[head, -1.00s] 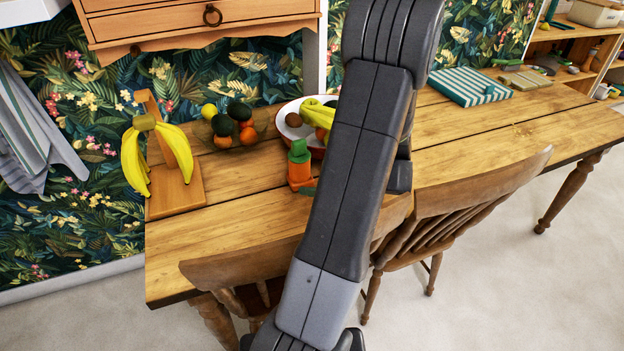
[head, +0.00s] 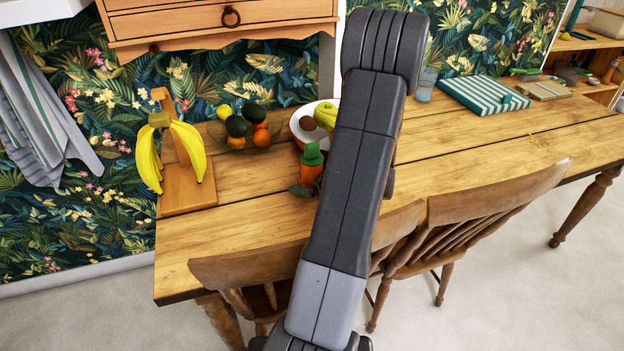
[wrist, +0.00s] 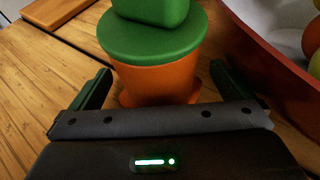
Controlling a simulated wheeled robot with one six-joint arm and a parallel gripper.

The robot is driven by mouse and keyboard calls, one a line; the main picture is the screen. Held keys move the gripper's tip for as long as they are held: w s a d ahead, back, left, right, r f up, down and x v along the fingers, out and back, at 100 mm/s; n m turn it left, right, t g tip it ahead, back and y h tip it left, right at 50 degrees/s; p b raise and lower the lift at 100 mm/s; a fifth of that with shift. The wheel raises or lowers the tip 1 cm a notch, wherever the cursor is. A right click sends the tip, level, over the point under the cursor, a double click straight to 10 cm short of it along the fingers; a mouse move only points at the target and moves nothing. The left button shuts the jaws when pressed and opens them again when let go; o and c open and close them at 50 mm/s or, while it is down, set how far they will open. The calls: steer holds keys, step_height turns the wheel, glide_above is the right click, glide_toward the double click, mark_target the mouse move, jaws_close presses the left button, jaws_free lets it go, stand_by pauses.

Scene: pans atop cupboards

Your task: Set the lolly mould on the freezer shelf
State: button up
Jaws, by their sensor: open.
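The lolly mould seems to be the orange, carrot-like piece with a green top (head: 311,165) standing on the wooden table. In the wrist view its orange body (wrist: 160,82) and green lid (wrist: 150,38) are upright, close in front of my gripper (wrist: 160,92). The gripper is open, with one dark green-edged finger on each side of the orange body. I cannot tell whether the fingers touch it. No freezer shelf is identifiable in view.
A red-rimmed white bowl of fruit (head: 302,122) stands right beside the mould. A glass fruit bowl (head: 232,138) and a wooden banana stand (head: 190,192) are to the left. Chairs (head: 480,215) line the table's front edge. A striped cloth-like item (head: 484,93) lies at right.

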steer(key=c, duration=1.2)
steer(key=shift+r, duration=0.1)
steer(key=shift+c, duration=0.3)
steer(key=shift+r, duration=0.1)
